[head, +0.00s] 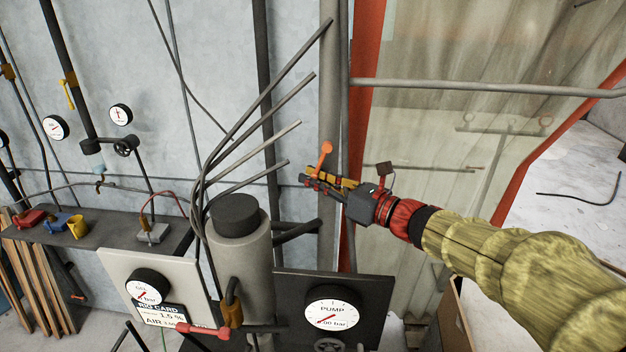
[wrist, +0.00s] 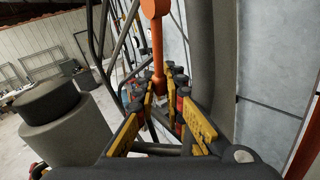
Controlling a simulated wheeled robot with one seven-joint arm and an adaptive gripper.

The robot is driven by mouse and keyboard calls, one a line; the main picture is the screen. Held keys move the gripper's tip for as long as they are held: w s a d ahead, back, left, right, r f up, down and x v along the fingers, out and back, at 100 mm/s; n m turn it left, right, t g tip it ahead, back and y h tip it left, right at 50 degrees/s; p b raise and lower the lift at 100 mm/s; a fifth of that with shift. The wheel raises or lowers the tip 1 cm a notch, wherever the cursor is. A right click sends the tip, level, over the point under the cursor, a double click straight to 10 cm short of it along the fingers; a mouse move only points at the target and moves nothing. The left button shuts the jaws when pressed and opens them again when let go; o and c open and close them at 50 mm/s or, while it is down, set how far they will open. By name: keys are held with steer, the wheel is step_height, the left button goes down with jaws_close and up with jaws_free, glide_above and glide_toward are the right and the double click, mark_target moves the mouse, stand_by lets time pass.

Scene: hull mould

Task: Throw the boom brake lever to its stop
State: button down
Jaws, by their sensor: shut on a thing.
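The boom brake lever appears as an orange rod with a round knob (head: 326,148), beside the grey vertical post. In the wrist view the orange lever (wrist: 156,45) runs down from its knob at the top edge to between my fingers. My gripper (head: 322,182) is at the lever, below the knob, reaching in from the right. In the wrist view my gripper (wrist: 160,88) has its yellow fingers on either side of the rod, shut on it. The lever's lower end and pivot are hidden behind the fingers.
A grey vertical post (head: 331,90) stands right by the lever. Several bent grey pipes (head: 262,100) rise left of it from a capped cylinder (head: 240,240). A PUMP gauge panel (head: 335,308) is below. A red-framed clear panel (head: 450,60) stands behind my arm.

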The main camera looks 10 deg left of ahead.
steer(key=shift+d+r+n+g+h+p, duration=0.1)
steer(key=shift+d+n+g+h+p, duration=0.3)
steer(key=shift+p, duration=0.5)
steer(key=shift+d+f+h+p, duration=0.3)
steer(key=shift+d+h+p, duration=0.05)
steer(key=shift+d+h, duration=0.05)
steer(key=c, duration=1.8)
jaws_free()
steer(key=shift+c, duration=0.2)
